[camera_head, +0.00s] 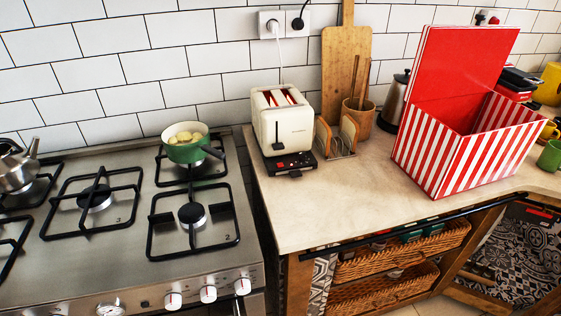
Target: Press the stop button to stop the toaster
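A cream toaster (288,130) stands upright on the counter, to the right of the stove. Its two slots on top glow red. A black base panel (291,162) at its front carries small buttons, one reddish, and a dark lever sticks out low at the front. The buttons are too small to tell which one is the stop button. A white cord runs from behind the toaster up to the wall socket. Neither of my grippers is in view.
A toast rack (342,139) stands close to the toaster's right. A green pan (192,149) sits on the stove (150,258) to the left. A red-and-white striped box (432,150) stands open at the right. The counter front (315,210) is clear.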

